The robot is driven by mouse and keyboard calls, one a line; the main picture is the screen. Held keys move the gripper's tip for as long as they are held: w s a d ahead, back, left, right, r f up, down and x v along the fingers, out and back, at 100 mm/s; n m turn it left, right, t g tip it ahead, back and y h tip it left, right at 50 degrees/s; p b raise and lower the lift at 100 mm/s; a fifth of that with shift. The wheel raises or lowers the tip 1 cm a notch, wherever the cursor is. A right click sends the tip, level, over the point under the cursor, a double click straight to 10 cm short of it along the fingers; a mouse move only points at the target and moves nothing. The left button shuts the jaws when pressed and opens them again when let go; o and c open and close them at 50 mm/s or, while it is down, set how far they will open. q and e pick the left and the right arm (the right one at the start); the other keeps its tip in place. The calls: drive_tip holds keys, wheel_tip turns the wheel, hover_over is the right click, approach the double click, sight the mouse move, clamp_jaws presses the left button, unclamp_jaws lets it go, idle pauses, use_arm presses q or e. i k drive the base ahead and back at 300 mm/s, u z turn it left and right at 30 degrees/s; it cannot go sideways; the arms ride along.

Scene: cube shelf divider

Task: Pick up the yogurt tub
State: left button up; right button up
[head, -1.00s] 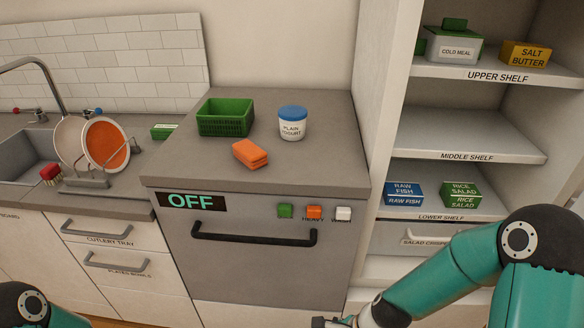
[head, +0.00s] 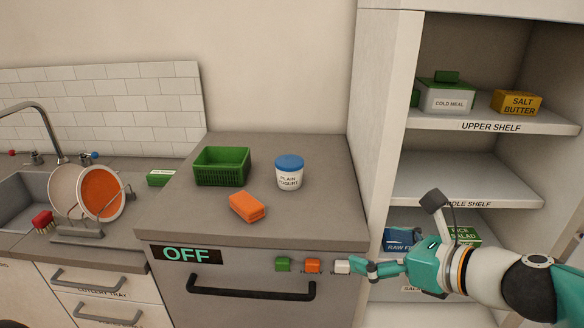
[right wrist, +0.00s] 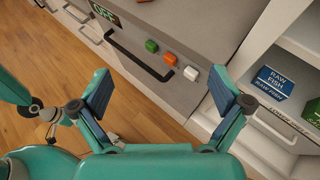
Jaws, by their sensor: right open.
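The yogurt tub (head: 289,174) is white with a blue lid and a "PLAIN YOGURT" label. It stands upright on the grey counter (head: 310,218), right of the green basket. My right gripper (head: 358,268) is in front of the counter's front edge, low and to the right of the tub, apart from it. In the right wrist view my right gripper (right wrist: 160,98) has its two fingers wide apart with nothing between them. The tub does not show in the right wrist view. My left gripper is not in view.
A green basket (head: 222,166) and an orange sponge-like block (head: 247,207) sit near the tub. Below are coloured buttons (head: 312,266) and a dark handle (head: 250,290). A shelf unit (head: 470,188) with food boxes stands right; a sink and dish rack stand left.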

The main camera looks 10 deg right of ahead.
sight(290, 167)
drive_tip(key=i, duration=0.9)
